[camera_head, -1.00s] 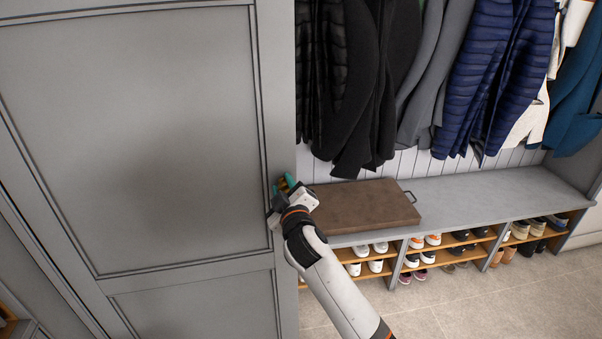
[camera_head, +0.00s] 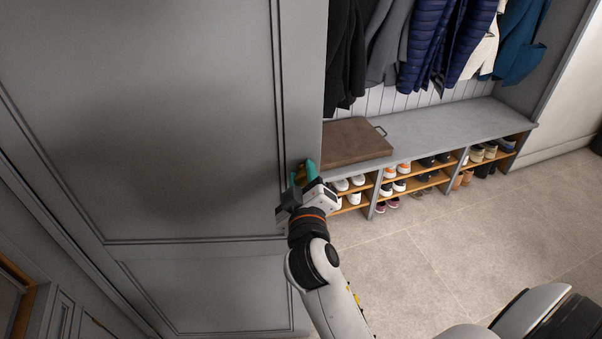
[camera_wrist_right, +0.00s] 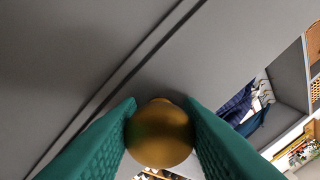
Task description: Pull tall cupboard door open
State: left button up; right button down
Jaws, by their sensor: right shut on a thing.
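The tall cupboard door (camera_head: 150,130) is a large grey framed panel filling the left of the head view. My right gripper (camera_head: 305,174) is at its right edge, with teal fingers. In the right wrist view the fingers are shut on a round brass knob (camera_wrist_right: 158,135), one on each side, against the grey door face (camera_wrist_right: 85,60). In the head view the knob is largely hidden by the gripper. The door stands in front of the bench's left end; no cupboard interior shows. My left gripper is not in view.
The tiled floor (camera_head: 450,240) in front of the bench is clear.

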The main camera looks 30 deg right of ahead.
aim_at(301, 124)
jog(key=shift+r, duration=0.1)
jog(key=c, duration=1.2)
grip_release()
jog(key=shift+o, duration=1)
notch_tip(301, 124, up, 10)
jog(key=shift+p, duration=0.95)
